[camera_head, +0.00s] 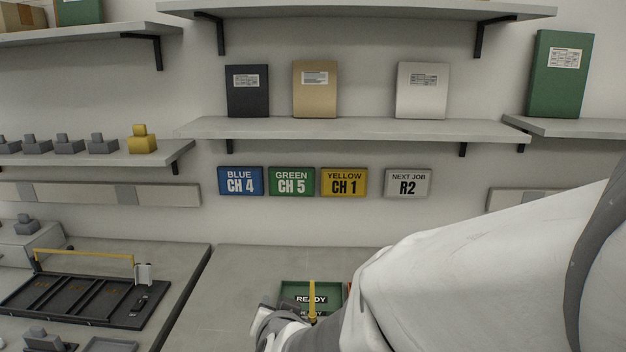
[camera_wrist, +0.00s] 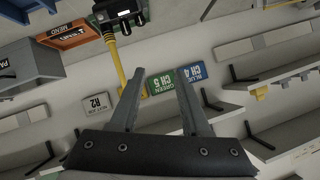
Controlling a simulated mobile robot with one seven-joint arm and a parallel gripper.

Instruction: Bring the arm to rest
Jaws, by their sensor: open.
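My arm (camera_head: 470,270) reaches in from the right of the head view, across the lower middle. My gripper (camera_wrist: 160,72) shows in the wrist view with its two fingers apart and nothing between them; wall signs show behind the gap. In the head view only part of the gripper end shows, low in the middle, in front of a green READY tray (camera_head: 290,288). A yellow upright piece (camera_head: 312,290) stands at that tray. In the wrist view a black device (camera_wrist: 120,14) with a yellow stem lies beyond the fingers, apart from them.
A black divided rack (camera_head: 80,298) with a yellow bar stands on the left bench. Shelves with boxes and a yellow block (camera_head: 142,140) line the wall above signs such as the blue CH 4 sign (camera_head: 240,181). An orange-edged bin (camera_wrist: 72,36) shows in the wrist view. Bench space left of the READY tray is clear.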

